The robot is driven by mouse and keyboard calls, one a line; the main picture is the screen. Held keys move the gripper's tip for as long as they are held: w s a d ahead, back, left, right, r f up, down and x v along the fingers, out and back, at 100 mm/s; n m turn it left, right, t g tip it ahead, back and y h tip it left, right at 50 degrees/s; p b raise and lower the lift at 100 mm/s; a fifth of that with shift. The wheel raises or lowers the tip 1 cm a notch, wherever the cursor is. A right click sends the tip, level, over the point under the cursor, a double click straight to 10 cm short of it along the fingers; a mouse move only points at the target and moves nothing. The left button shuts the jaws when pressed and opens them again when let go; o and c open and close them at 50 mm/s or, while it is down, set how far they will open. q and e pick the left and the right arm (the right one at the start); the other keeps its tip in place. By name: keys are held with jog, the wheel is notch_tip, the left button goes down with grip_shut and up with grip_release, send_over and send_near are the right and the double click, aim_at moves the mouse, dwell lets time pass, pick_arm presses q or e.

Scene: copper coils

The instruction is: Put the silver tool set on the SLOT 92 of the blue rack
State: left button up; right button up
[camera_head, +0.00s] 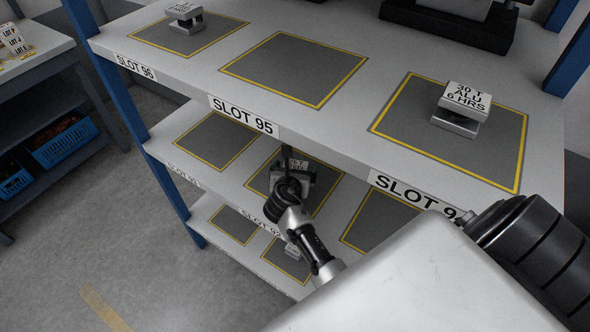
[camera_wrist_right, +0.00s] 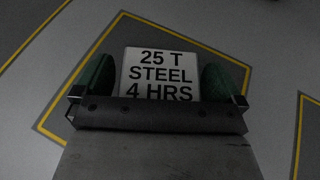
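The silver tool set (camera_head: 299,167) is at the middle mat of the middle shelf of the blue rack. Its top reads "25 T STEEL 4 HRS" in the right wrist view (camera_wrist_right: 160,72). My right gripper (camera_head: 289,182) reaches it from the front. In the wrist view the green fingers (camera_wrist_right: 160,82) stand wide, one on each side of the block and very close to it. I cannot tell whether they press on it. The SLOT 92 label (camera_head: 262,225) is on the shelf edge below that mat (camera_head: 258,183). The tool set's underside is hidden. My left gripper is out of view.
The top shelf (camera_head: 210,75) overhangs close above, with a block marked "30 T ALU 6 HRS" (camera_head: 462,108) and another small block (camera_head: 185,18). A small block (camera_head: 292,251) sits on the bottom shelf. A blue upright (camera_head: 118,75) bounds the rack at left; open floor (camera_head: 150,250) lies beyond.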

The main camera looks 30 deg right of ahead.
jog(key=shift+r, duration=0.2)
jog(key=p+v, duration=0.7)
jog(key=v, duration=0.3)
jog(key=shift+s+a+r, duration=0.15)
jog(key=shift+s, duration=0.1)
jog(key=shift+s+a+r, duration=0.1)
jog(key=shift+s+a, duration=0.35)
jog(key=shift+a, duration=0.05)
